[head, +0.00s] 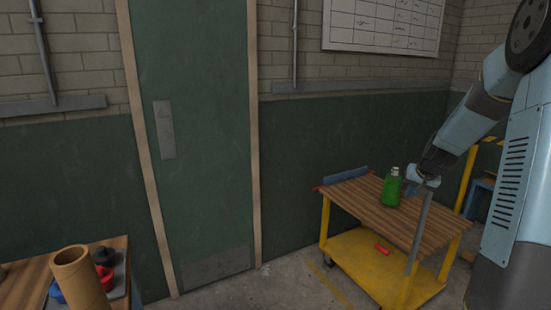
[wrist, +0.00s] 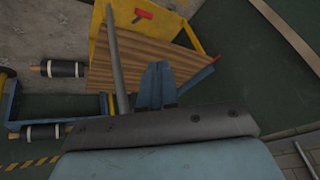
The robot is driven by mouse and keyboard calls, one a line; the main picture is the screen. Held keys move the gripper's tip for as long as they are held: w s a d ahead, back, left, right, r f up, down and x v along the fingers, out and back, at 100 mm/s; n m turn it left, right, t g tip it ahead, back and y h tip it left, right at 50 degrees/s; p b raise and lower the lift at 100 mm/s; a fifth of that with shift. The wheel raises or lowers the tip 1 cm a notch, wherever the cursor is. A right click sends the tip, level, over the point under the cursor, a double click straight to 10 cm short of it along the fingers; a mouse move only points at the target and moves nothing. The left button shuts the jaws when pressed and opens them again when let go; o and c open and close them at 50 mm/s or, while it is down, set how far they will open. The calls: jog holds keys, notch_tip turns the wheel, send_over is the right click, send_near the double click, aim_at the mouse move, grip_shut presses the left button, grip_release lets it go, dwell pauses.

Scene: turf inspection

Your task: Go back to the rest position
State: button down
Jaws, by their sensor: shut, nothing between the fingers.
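My gripper (head: 412,176) is above the wood-topped yellow cart (head: 353,212) in the head view, close to the right of a green bottle (head: 390,188). The bottle stands upright on the cart top; the gripper overlaps the space beside it, and I cannot tell the exact gap. In the wrist view, the blue fingers (wrist: 157,68) are together with nothing between them, and the striped cart top (wrist: 150,62) lies beyond them.
A grey rod (head: 419,232) runs down in front of the cart. A red item (head: 382,249) lies on its lower shelf. A wooden table (head: 28,286) with a brown tube (head: 80,278) is at lower left. A green door (head: 195,120) is behind; floor between is clear.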

jog(key=s+a+r+n, duration=0.3)
jog(key=s+a+r, duration=1)
jog(key=s+a, duration=0.3)
jog(key=s+a+r, duration=0.1)
jog(key=s+a, duration=0.1)
jog(key=s, duration=0.8)
jog(key=s+a+r+n, duration=0.1)
jog(key=s+a, duration=0.2)
jog(key=s, duration=0.7)
jog(key=shift+a+r, duration=0.2)
jog(key=shift+a, duration=0.05)
jog(key=shift+s, duration=0.1)
